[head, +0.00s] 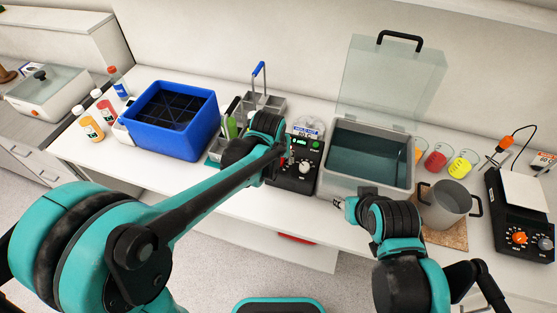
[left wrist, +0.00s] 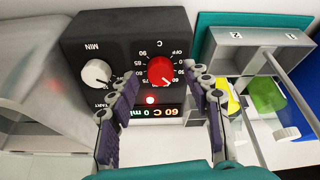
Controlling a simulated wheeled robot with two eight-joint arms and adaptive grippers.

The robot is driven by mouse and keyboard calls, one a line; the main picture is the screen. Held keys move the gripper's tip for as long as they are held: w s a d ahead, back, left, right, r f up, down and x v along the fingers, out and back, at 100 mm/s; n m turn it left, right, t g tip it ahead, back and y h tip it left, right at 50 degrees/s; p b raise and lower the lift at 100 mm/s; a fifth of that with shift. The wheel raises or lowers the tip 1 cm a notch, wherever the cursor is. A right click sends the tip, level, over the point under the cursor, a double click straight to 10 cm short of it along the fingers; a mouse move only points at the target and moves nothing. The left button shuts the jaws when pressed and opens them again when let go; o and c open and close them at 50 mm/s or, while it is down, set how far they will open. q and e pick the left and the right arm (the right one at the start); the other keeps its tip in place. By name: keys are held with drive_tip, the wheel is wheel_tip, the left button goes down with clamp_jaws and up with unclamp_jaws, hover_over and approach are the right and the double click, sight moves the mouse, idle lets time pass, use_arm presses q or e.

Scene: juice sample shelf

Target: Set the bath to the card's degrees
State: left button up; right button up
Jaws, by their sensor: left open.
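The water bath (head: 322,180) is a grey tank of water with its clear lid raised and a black control box (head: 292,183) on its left. A card (head: 308,127) at the box's back reads "HOLD HOT"; its smaller line is not legible. In the left wrist view, the box shows a red knob (left wrist: 160,71) marked C, a white knob (left wrist: 97,73) marked MIN, a lit red lamp and a display (left wrist: 155,114) reading 60 C. My left gripper (left wrist: 167,95) is open, its fingers either side below the red knob. My right gripper (head: 338,203) is before the tank; its fingers are unclear.
A blue crate (head: 190,141) and bottles (head: 92,129) stand left. A metal pot (head: 445,207), coloured beakers (head: 437,158) and a hotplate (head: 522,190) stand right. The front counter strip is partly clear.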

use_arm(q)
drive_tip(key=shift+w+f, duration=0.15)
drive_tip(key=shift+f, duration=0.3)
clamp_jaws()
